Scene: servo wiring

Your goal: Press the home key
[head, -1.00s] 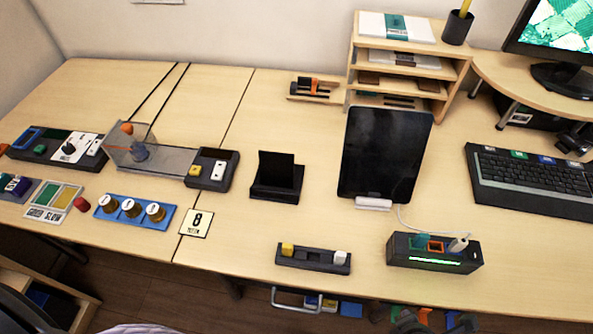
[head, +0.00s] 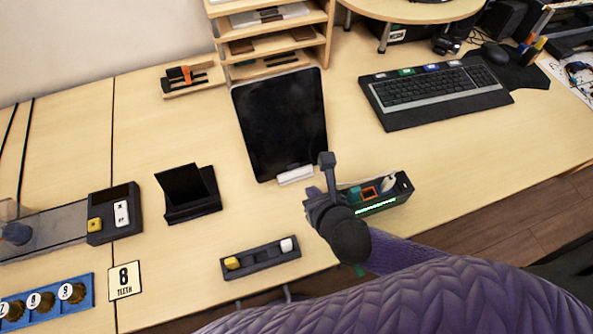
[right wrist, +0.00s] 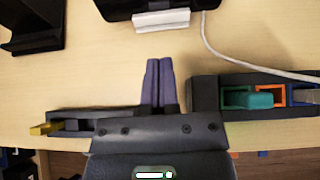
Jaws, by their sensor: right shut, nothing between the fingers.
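The black keyboard (head: 436,93) lies on the desk at the upper right of the head view. A row of small coloured label keys runs along its back edge, among them a green one (head: 406,71) and a blue one (head: 431,67). Their markings are too small to read, so I cannot tell which is the home key. My right gripper (head: 327,160) is shut and empty, over the desk just right of the tablet's foot and well apart from the keyboard. Its closed fingers (right wrist: 158,86) show in the right wrist view, pointing toward the tablet's foot. My left gripper is out of view.
A dark tablet (head: 281,122) leans on a white stand (head: 296,175). A black box with coloured sockets (head: 402,192) is right of my gripper, and a tray with yellow and white blocks (head: 262,258) is lower left. Desk between tablet and keyboard is clear.

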